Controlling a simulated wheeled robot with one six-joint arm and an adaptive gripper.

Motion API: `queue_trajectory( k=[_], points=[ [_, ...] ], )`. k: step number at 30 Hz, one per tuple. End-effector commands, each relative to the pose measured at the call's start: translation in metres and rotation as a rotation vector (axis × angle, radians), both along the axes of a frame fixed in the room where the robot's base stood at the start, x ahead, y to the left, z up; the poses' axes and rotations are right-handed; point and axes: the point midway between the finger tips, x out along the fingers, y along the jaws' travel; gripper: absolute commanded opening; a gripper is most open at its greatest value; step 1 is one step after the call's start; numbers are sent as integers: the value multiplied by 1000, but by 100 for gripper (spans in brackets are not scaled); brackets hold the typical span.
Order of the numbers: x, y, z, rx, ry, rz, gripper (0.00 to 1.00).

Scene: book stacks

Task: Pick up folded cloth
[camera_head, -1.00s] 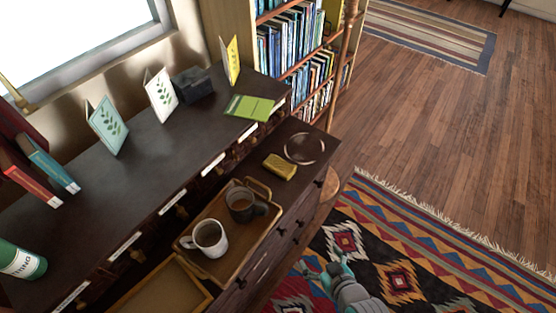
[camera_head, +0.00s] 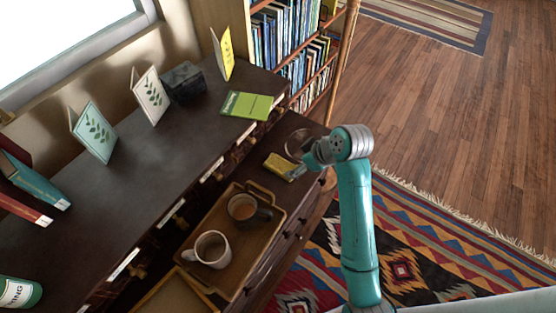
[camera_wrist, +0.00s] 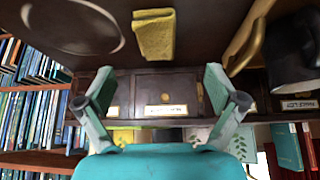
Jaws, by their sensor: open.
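The folded cloth (camera_head: 279,166) is a small yellow bundle lying on the dark lower cabinet top, between the tray and a round clear dish. In the wrist view the cloth (camera_wrist: 154,36) shows at the upper middle, ahead of the fingers and apart from them. My gripper (camera_wrist: 160,85) is open with nothing between its two fingers. In the head view my teal arm reaches up over the rug, and its wrist end is just right of the cloth, partly hiding the dish; the fingers are hard to make out there.
A wooden tray (camera_head: 194,238) with a white mug (camera_head: 209,250) and a dark mug (camera_head: 245,209) stands just in front of the cloth. The round clear dish (camera_wrist: 72,24) is beside the cloth. The raised shelf (camera_head: 150,170) behind holds cards, books and a green booklet (camera_head: 247,105).

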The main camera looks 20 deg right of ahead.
Motion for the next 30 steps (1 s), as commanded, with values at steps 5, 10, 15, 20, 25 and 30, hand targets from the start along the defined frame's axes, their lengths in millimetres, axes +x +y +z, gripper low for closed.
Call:
queue_trajectory(
  k=[5, 10, 15, 20, 25, 30],
  points=[
    [7, -4, 11, -8, 19, 37, 94],
    [15, 3, -5, -7, 25, 42, 94],
    [25, 9, -26, -8, 24, 40, 94],
    [29, 13, -35, -8, 21, 39, 94],
    [36, 17, -48, -8, 23, 40, 94],
    [46, 24, -69, -7, 22, 40, 94]
  ],
)
